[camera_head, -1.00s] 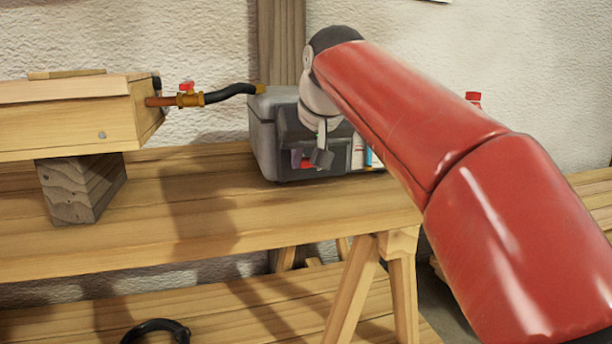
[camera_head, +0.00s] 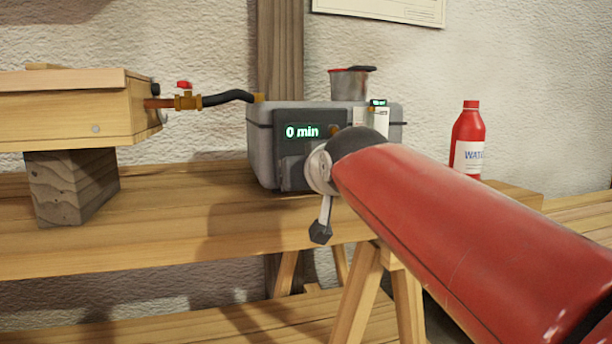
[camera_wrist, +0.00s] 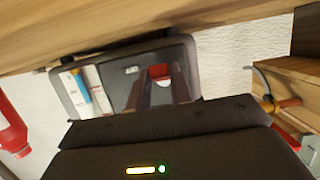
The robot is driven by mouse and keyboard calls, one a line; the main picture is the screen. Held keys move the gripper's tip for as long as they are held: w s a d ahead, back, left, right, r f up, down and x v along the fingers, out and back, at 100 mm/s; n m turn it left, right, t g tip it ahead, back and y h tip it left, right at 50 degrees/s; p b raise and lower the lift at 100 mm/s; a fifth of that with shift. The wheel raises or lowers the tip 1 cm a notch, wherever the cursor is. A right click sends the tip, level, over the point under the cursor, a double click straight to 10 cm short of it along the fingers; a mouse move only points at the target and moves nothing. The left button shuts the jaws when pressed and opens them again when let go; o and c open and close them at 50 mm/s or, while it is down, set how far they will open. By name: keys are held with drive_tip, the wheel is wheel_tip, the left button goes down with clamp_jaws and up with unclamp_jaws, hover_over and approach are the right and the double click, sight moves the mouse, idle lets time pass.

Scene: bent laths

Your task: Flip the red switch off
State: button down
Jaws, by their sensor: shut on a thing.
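The grey box (camera_head: 262,150) stands on the bench, its dark front panel facing me. A lit display (camera_head: 302,131) on the panel reads "0 min". The red switch (camera_wrist: 160,71) shows in the wrist view as a small red patch on the panel, framed by my fingers. My gripper (camera_wrist: 160,82) is shut there, with its fingertips at the switch; they hide part of it, so its exact position is unclear. In the head view my forearm and wrist cover the switch and the fingers.
A pipe with a small red valve handle (camera_head: 184,84) joins the box to a wooden case (camera_head: 60,110) at the left. A metal cup (camera_head: 349,84) stands on the box. A red bottle (camera_head: 468,138) stands at the right. The bench front left is bare.

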idle(0.3)
drive_tip(key=c, duration=1.2)
unclamp_jaws()
drive_tip(key=shift+c, duration=0.2)
drive_tip(key=v, duration=0.7)
drive_tip(key=shift+s+p, duration=0.3)
drive_tip(key=shift+s, duration=0.1)
drive_tip(key=shift+d, duration=0.1)
drive_tip(key=s+d+f+m+g+h, duration=0.1)
drive_tip(key=s+d+f+g, duration=0.4)
drive_tip(key=f, duration=0.6)
drive_tip(key=s+d+f+m+h, duration=0.15)
drive_tip(key=s+d+f, duration=0.25)
drive_tip(key=s+f, duration=0.5)
drive_tip(key=s+d+f+m+g+h, duration=0.1)
drive_tip(key=s+d+f+g+h, duration=0.25)
drive_tip(key=f, duration=0.85)
wheel_tip(320, 180, up, 13)
drive_tip(key=y+p, duration=0.2)
drive_tip(key=p, duration=1.1)
drive_tip(key=shift+s+d, duration=0.35)
drive_tip(key=shift+s, duration=0.1)
